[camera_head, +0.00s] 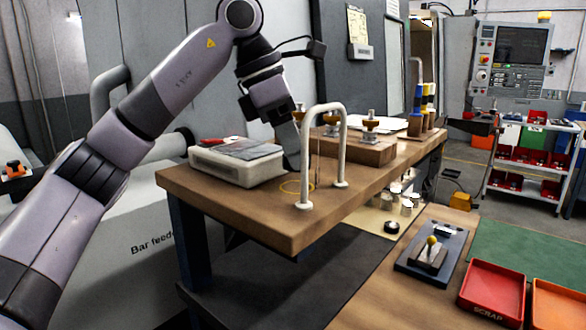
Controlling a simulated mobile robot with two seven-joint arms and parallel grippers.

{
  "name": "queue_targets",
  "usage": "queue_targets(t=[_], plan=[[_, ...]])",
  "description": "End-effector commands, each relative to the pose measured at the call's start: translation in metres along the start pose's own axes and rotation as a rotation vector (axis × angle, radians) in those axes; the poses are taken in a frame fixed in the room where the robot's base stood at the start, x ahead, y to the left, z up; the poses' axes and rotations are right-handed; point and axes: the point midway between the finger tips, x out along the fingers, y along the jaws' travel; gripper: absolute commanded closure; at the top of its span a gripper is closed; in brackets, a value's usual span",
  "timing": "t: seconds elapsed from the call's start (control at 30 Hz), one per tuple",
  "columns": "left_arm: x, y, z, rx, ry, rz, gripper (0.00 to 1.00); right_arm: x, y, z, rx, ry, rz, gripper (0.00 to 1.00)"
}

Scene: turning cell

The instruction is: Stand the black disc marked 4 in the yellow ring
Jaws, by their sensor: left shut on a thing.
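My left gripper (294,160) reaches down over the wooden bench, just behind and left of a white arch. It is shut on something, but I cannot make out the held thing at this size. The yellow ring (291,187) lies flat on the bench top near its front left edge, below the gripper and beside the arch's near leg. No disc shows inside the ring. My right gripper is not in view.
The white arch (308,150) stands close by the ring. A pale box (237,168) lies to its left. A wooden block (358,150) with metal pieces stands behind. A red scrap tray (492,292) and a dark fixture (414,268) are on the nearer table.

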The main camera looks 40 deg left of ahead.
Motion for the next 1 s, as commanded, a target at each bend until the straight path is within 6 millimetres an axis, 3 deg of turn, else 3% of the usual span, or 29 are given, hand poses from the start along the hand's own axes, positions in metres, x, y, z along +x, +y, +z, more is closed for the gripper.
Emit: queue_targets(t=[0.1, 0.2, 0.57, 0.6, 0.63, 1.0], plan=[[0.020, 0.001, -0.009, -0.001, 0.002, -0.001, 0.99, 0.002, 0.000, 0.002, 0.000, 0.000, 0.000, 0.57], [0.027, 0.000, -0.011, 0.000, 0.001, 0.000, 0.99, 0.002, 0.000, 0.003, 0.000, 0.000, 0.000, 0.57], [0.030, 0.000, -0.013, 0.000, 0.000, -0.001, 0.99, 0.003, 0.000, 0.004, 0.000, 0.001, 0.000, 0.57], [0.032, 0.000, -0.013, 0.000, 0.001, -0.001, 0.51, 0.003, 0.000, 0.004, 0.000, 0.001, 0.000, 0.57], [0.031, 0.000, -0.013, 0.000, 0.001, -0.001, 0.44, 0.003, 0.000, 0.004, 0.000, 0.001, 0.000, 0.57], [0.026, 0.000, -0.011, 0.000, 0.000, 0.000, 0.44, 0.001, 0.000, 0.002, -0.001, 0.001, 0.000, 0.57]])
